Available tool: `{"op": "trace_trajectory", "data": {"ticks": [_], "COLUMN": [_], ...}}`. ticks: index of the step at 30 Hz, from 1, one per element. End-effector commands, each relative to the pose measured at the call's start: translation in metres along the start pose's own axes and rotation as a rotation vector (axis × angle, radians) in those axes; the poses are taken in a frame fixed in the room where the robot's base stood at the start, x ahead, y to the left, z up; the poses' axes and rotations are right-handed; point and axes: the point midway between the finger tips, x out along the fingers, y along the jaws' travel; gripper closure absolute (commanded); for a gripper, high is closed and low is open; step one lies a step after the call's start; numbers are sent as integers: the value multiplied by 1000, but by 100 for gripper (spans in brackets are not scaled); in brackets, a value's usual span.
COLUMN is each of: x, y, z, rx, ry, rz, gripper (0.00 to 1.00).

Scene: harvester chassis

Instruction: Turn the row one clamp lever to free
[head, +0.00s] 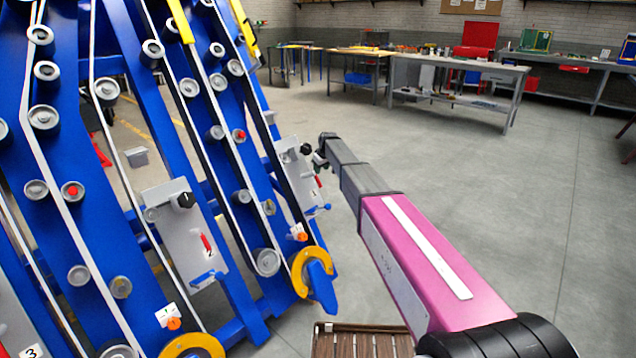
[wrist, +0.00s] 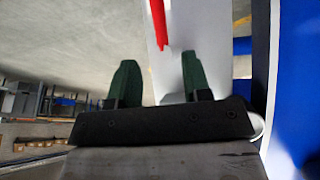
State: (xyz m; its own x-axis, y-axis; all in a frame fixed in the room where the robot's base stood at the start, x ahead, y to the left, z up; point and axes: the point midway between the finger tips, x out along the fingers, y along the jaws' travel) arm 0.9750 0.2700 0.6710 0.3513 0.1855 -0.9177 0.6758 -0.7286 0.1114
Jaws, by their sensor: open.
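The red lever (head: 318,181) sits on the farthest pale panel (head: 294,170) of the blue frame, taken as row one; its number is not readable. In the wrist view the lever (wrist: 158,22) is a thin red bar in front of the pale panel (wrist: 178,70). Its end shows just beyond the fingertips, in line with the gap between them. My gripper (wrist: 160,80) is open with two dark green fingers and nothing between them. In the head view my gripper (head: 321,156) is beside the panel, near a black knob (head: 306,149). Contact with the lever is not visible.
A nearer panel (head: 185,235) marked 2 carries another red lever (head: 207,243) and black knob. Blue frame beams (head: 205,110) with rollers and belts fill the left. A yellow ring (head: 312,271) is below the far panel. Open floor (head: 500,200) lies right, with workbenches (head: 455,85) behind.

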Motion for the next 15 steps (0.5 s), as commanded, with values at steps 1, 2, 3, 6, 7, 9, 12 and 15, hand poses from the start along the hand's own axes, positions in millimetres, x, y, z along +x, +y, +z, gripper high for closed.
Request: {"op": "trace_trajectory", "data": {"ticks": [1,2,3,6,7,9,12,15], "x": [6,10,16,32,37,50,68,83], "y": [0,0,0,1,1,1,1,1], "z": [0,0,0,0,0,0,0,0], "rx": [0,1,1,1,1,2,2,2], "ry": [-1,-1,-2,-2,-2,-2,-3,-2], "rz": [0,-1,-1,-1,-1,-1,-1,0], "gripper": [56,56,56,56,56,56,56,56]}}
